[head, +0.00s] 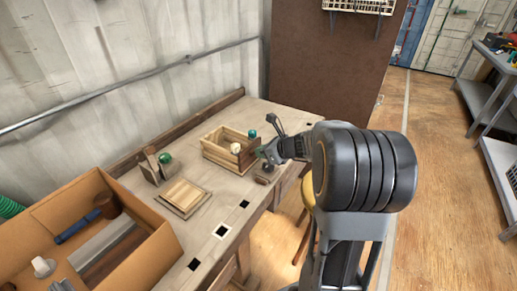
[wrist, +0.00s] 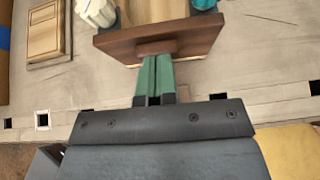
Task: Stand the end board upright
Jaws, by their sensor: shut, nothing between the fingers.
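The end board (head: 246,159) is a dark brown panel at the near right end of the light wooden crate (head: 218,156). It looks roughly upright there; I cannot tell if it leans slightly. In the wrist view the end board (wrist: 112,42) spans the top, with a small brown block (wrist: 157,47) on its outer face. My gripper (head: 262,152) is at this outer face. In the wrist view my gripper's green fingers (wrist: 155,62) are shut with nothing between them, their tips at or touching the block. The board's lower edge is partly hidden by the fingers.
A white ball (head: 236,148) and a teal ball (head: 252,133) are at the crate. A cardboard box (head: 150,255) stands front left. A wall is behind.

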